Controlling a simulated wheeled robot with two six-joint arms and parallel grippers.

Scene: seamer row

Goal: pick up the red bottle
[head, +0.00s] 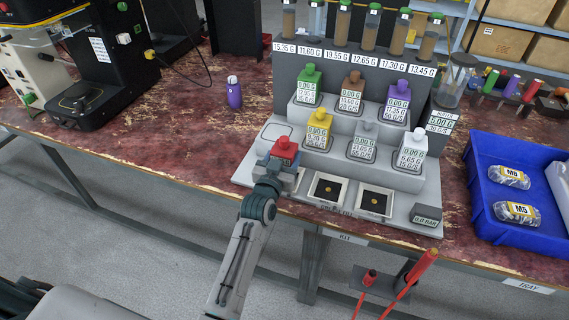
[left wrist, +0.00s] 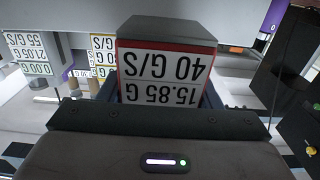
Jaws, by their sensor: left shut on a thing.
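The red bottle (head: 285,148) shows in the head view with its red cap up, at the front left of the grey stepped stand. My left gripper (head: 276,175) is shut on it from the front, and hides much of its lower body. In the left wrist view the bottle's red-edged label (left wrist: 165,72) fills the middle, upside down, between the jaws. It reads 15.85 G and 40 G/S. I cannot tell whether its base touches the stand. My right gripper is not in view.
Yellow (head: 318,130), green (head: 308,85), brown (head: 351,91), purple (head: 397,101), grey (head: 364,140) and white (head: 412,150) bottles stand on the stepped stand (head: 250,168). Two small trays (head: 327,190) (head: 375,201) lie right of the gripper. A blue tray (head: 483,195) is further right.

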